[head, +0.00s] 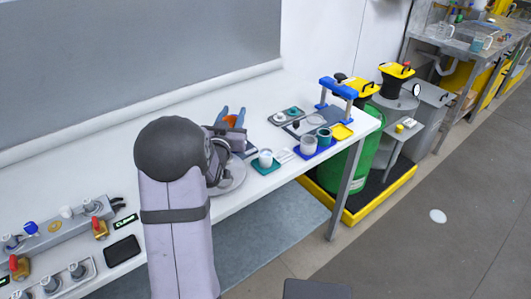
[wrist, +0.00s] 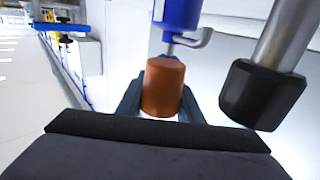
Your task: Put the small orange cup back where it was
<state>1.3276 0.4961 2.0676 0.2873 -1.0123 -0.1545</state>
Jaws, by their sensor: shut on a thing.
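My gripper (head: 231,114) is over the white bench, on the far side of my arm. It is shut on the small orange cup (head: 230,122), which shows only partly in the head view. In the wrist view the orange cup (wrist: 162,84) sits between the two dark fingers of my gripper (wrist: 160,102). I cannot tell whether the cup touches the bench.
In the wrist view, a blue part with a grey hook (wrist: 180,22) is close behind the cup, and a black-ended metal cylinder (wrist: 265,92) is to the right. A teal mat (head: 263,170), blue tray (head: 318,154) and blue frame (head: 338,88) are right of my arm.

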